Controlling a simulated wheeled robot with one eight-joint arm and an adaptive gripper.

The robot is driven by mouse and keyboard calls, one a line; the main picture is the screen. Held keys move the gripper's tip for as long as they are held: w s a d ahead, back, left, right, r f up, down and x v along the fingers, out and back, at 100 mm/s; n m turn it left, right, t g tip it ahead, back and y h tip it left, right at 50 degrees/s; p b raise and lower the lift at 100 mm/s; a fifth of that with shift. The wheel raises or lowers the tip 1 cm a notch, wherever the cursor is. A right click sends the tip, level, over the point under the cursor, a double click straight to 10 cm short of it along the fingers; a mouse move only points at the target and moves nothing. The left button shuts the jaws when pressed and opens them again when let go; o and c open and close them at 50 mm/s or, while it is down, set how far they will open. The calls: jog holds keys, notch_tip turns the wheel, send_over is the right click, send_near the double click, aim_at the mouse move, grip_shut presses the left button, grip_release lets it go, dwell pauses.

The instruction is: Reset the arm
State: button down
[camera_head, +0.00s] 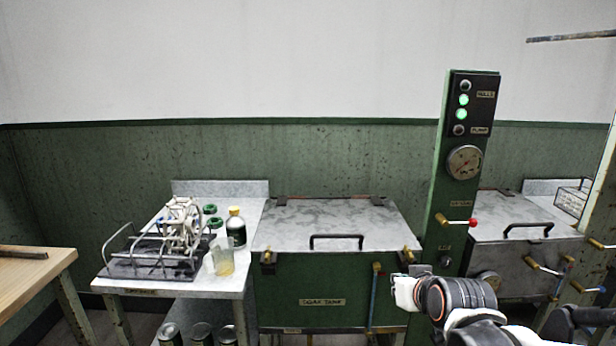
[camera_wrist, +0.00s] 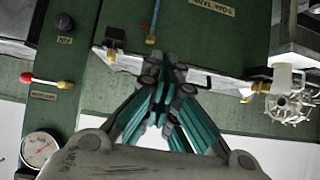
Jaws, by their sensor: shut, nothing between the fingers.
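My arm reaches in from the lower right of the head view, with my gripper (camera_head: 405,292) in front of the right end of the green soak tank (camera_head: 290,300). In the wrist view my gripper (camera_wrist: 160,68) is shut and empty, its teal-sided fingers drawn together. The tank's front shows behind the fingertips, and the wrist picture looks upside down. I cannot tell whether the fingertips touch anything.
A green control column (camera_head: 440,190) with lit green lamps, a gauge and a red-knobbed lever (camera_head: 472,223) stands close to my gripper. A second lidded tank (camera_head: 520,240) is at right. A bench at left holds a wire rack (camera_head: 150,265), a yellow-capped bottle (camera_head: 236,230) and a beaker (camera_head: 223,260).

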jog(key=s+g, duration=0.4)
jog(key=s, duration=1.6)
jog(key=shift+r+h, duration=0.3)
jog(key=shift+r, duration=0.05)
